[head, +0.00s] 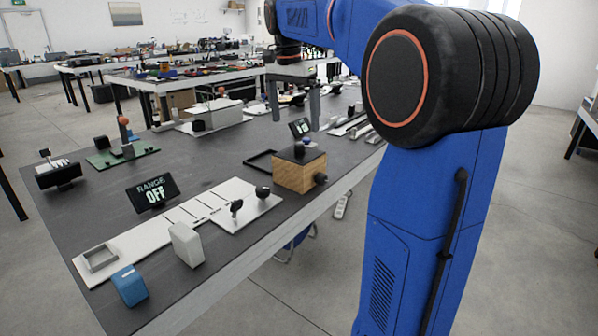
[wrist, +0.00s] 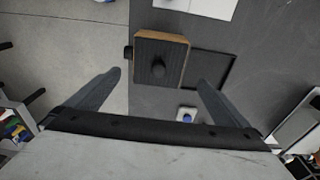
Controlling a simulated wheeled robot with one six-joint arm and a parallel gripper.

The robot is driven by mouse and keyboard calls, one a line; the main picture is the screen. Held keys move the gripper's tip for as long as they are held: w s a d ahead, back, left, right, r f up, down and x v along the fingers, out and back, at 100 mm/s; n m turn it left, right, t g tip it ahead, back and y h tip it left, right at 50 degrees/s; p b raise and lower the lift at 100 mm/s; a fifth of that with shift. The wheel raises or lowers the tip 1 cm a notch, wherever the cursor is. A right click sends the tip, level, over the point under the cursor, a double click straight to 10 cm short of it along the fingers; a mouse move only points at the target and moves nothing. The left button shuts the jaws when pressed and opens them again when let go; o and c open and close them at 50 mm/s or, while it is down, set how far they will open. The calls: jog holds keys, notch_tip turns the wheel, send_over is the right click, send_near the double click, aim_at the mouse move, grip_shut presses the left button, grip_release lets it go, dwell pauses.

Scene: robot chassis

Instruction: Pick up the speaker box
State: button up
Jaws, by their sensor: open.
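A wooden box with a dark top and a dark knob, which looks like the speaker box (head: 300,174), stands on the table near its right edge. In the wrist view the speaker box (wrist: 150,48) shows from above, slightly tilted in the picture, with its dark face and knob towards me. My gripper (head: 294,103) hangs over the table, farther back than the box in the head view. In the wrist view my gripper (wrist: 159,79) is open and empty, and the box lies mostly ahead of the fingertips, apart from them.
A dark shallow tray (wrist: 216,70) is beside the box. A small display (head: 299,128) stands behind it. The table's edge is close to the box.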

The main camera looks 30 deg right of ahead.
aim_at(298, 144)
jog(key=f, duration=0.4)
jog(key=d+f, duration=0.1)
jog(key=f, duration=0.6)
jog(key=shift+w+d+f, duration=0.2)
jog(key=shift+d+f, duration=0.2)
jog(key=shift+f, duration=0.2)
dwell(0.3)
jog(key=c, duration=1.5)
jog(key=shift+c, duration=0.2)
jog(key=shift+r, duration=0.15)
notch_tip(298, 144, up, 10)
jog(key=shift+r, duration=0.1)
